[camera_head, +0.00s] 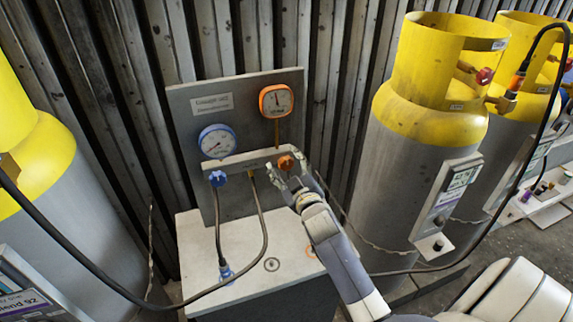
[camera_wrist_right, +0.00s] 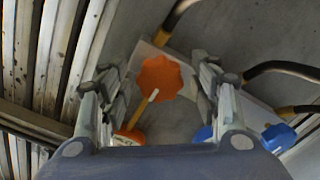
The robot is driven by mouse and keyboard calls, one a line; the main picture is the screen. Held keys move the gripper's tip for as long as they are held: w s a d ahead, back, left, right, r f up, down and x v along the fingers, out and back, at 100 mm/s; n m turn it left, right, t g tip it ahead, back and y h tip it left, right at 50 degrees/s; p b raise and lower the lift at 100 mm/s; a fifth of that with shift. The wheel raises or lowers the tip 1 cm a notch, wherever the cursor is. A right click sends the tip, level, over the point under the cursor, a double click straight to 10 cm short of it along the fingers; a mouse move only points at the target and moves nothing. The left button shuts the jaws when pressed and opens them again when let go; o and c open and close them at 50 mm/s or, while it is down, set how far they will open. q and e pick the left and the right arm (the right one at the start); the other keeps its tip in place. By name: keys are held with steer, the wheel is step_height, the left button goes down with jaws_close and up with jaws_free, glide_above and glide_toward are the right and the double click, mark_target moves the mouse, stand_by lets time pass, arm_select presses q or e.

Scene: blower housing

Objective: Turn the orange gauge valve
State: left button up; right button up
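The orange gauge valve (camera_head: 286,161) is a small lobed knob on the manifold bar (camera_head: 232,161) of the grey panel, below the orange gauge (camera_head: 276,101). In the right wrist view the orange valve (camera_wrist_right: 159,78) shows whole, with a pale yellowish mark at its lower edge. My right gripper (camera_head: 288,172) is open in front of the valve. In the right wrist view the gripper's fingers (camera_wrist_right: 158,90) stand apart, one on each side of the knob. I see no clear contact. My left gripper is not in view.
A blue gauge (camera_head: 217,141) and blue valve (camera_head: 218,178) sit left on the panel, with hoses below. A white-topped box (camera_head: 205,258) stands under the panel. Yellow-topped grey cylinders (camera_head: 410,130) stand right, another at the left edge. A black hose (camera_head: 110,283) crosses the front.

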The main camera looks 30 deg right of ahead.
steer(key=shift+s+a, duration=0.1)
steer(key=shift+s, duration=0.15)
steer(key=v, duration=1.1)
steer(key=shift+s, duration=0.3)
